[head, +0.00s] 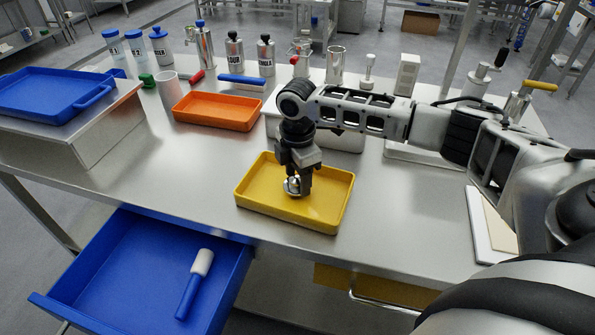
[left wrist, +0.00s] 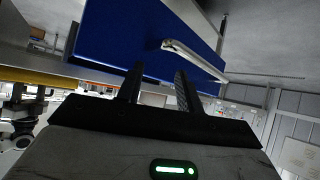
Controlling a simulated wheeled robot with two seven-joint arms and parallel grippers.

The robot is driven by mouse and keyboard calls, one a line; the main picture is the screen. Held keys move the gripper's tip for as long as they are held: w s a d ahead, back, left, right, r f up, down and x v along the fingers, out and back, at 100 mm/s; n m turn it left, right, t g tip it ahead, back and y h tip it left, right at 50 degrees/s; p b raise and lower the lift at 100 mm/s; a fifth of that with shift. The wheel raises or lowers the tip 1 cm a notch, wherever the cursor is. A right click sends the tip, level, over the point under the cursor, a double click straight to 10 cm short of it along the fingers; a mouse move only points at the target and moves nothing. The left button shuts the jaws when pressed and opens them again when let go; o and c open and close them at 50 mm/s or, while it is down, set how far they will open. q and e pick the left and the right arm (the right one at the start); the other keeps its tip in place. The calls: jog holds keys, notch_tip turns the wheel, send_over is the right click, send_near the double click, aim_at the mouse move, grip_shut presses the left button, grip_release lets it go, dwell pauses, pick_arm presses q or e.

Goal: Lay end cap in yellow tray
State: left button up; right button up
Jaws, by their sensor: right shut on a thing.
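The yellow tray (head: 325,216) lies on the steel table in the middle of the head view. My right gripper (head: 298,188) points down into the tray and is shut on a small round silvery piece, the end cap (head: 291,187). The cap is at or just above the tray floor; I cannot tell whether it touches. The fingers partly hide it. My left gripper (left wrist: 158,88) shows only in the left wrist view, its two fingers apart with nothing seen between them.
An orange tray (head: 217,122) and a blue tray (head: 45,113) lie at the left. Several bottles stand along the back. An open blue drawer (head: 120,290) holds a blue-handled tool (head: 193,283); a blue drawer front (left wrist: 130,40) shows near my left gripper. The table left of the yellow tray is clear.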

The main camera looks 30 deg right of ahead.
aim_at(297, 176)
jog(key=shift+f, duration=0.15)
jog(key=o, duration=1)
jog(key=shift+r, duration=0.45)
notch_tip(297, 176, up, 12)
jog(key=shift+r, duration=0.2)
